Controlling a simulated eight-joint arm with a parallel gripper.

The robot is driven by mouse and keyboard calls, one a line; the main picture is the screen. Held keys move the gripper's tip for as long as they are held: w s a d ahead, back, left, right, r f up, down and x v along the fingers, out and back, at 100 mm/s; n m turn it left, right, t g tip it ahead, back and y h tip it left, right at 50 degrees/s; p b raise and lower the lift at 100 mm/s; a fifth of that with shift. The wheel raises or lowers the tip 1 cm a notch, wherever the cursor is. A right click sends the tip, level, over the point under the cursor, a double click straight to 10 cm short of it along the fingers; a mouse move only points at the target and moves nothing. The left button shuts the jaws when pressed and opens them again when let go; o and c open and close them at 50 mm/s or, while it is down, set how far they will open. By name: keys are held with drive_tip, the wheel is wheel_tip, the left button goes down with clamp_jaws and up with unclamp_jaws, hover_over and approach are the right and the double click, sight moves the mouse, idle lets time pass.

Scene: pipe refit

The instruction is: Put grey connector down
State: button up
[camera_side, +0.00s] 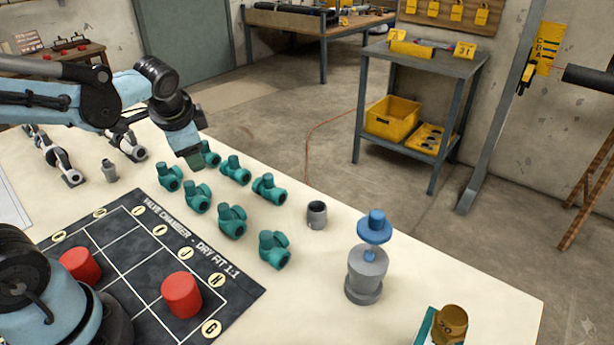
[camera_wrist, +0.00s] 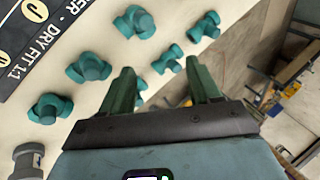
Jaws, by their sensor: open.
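A grey connector (camera_side: 316,214), a short ring-like cylinder with a dark open top, stands upright on the cream table, right of the teal fittings. A smaller grey fitting (camera_side: 109,170) stands at the table's left. My gripper (camera_side: 195,160) is over the far end of the teal fittings, apart from both grey pieces. In the wrist view its green fingers (camera_wrist: 163,80) are spread, with nothing held between them.
Several teal valve fittings (camera_side: 232,221) stand in rows below and beside my gripper. A dark marked mat (camera_side: 140,250) carries red cylinders (camera_side: 181,295). A grey and blue assembly (camera_side: 367,270) stands at right, near a brass-topped piece (camera_side: 449,325). Bare table lies around the grey connector.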

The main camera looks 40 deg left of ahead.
drive_tip(key=s+d+n+t+h, duration=0.3)
drive_tip(key=d+n+h, duration=0.1)
drive_tip(key=d, duration=0.5)
drive_tip(key=shift+d, duration=0.25)
drive_tip(key=shift+s+d+r, duration=0.1)
drive_tip(key=shift+s+d, duration=0.1)
drive_tip(key=shift+d, duration=0.15)
drive_tip(key=shift+c, duration=1.1)
